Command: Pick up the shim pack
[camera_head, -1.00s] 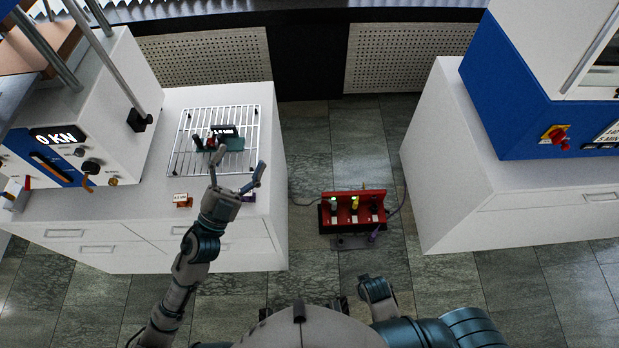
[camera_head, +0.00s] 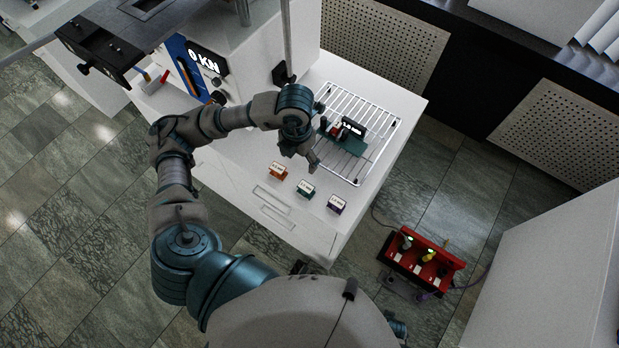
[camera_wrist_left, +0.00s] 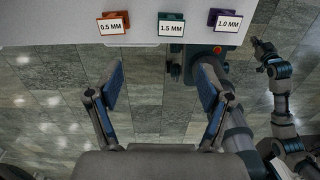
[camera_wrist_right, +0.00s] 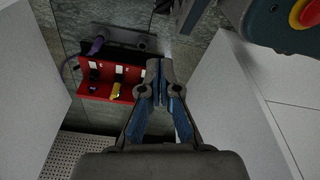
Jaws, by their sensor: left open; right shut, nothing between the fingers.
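Three small labelled shim packs stand in a row near the bench's front edge: orange (camera_head: 278,171), teal (camera_head: 305,190) and purple (camera_head: 337,204). In the left wrist view the labels read 0.5 MM on the orange pack (camera_wrist_left: 113,23), 1.5 MM on the teal pack (camera_wrist_left: 171,26) and 1.0 MM on the purple pack (camera_wrist_left: 224,21). My left gripper (camera_head: 317,137) is open and empty above the bench, beside the wire rack. In its wrist view the open fingers (camera_wrist_left: 160,90) are apart from all three packs. My right gripper (camera_wrist_right: 161,72) is shut and empty.
A wire rack (camera_head: 385,118) holds a teal device with a dark display (camera_head: 353,128). A press with a 0 KN display (camera_head: 204,61) stands left of it. A red holder (camera_head: 425,263) with several coloured items is on the right, also in the right wrist view (camera_wrist_right: 110,80).

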